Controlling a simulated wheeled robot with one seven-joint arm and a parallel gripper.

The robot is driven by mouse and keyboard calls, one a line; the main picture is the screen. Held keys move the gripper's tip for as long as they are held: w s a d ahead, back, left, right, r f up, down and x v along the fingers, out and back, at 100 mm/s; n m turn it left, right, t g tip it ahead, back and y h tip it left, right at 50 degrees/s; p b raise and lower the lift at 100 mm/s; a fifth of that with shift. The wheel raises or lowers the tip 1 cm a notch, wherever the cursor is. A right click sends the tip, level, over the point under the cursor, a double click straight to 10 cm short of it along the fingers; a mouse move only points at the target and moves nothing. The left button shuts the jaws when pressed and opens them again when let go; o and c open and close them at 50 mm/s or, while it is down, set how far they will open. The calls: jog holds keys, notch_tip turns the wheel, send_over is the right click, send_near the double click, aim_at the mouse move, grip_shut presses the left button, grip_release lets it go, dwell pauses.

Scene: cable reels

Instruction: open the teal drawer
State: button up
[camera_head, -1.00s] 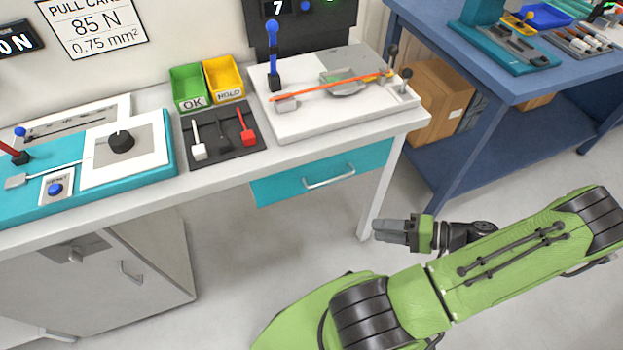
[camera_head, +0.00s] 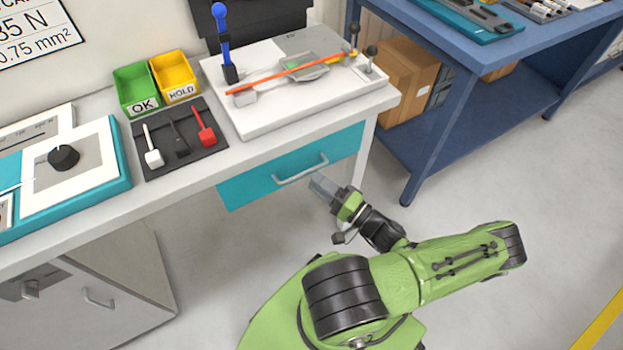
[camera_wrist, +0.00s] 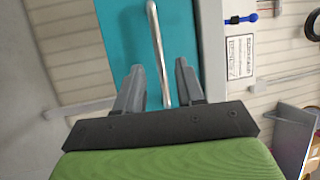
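The teal drawer (camera_head: 291,168) is under the right part of the white bench and looks shut. Its pale bar handle (camera_head: 300,171) runs across its front. My gripper (camera_head: 322,186) is just in front of the drawer, close to the handle's right part. In the wrist view the teal drawer (camera_wrist: 123,45) fills the upper middle, and the handle (camera_wrist: 157,50) runs down between the two fingers. My gripper (camera_wrist: 159,80) is open there, with a gap on either side of the handle. I see no finger touching the handle.
The white bench (camera_head: 205,172) carries a white fixture (camera_head: 270,125), a green OK bin (camera_head: 137,90), a yellow HOLD bin (camera_head: 174,75) and a lever panel (camera_head: 180,140). A blue table (camera_head: 430,60) with cardboard boxes (camera_head: 404,80) beneath stands at right. The floor before the drawer is clear.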

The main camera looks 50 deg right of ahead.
jog(key=shift+x, duration=1.45)
grip_shut()
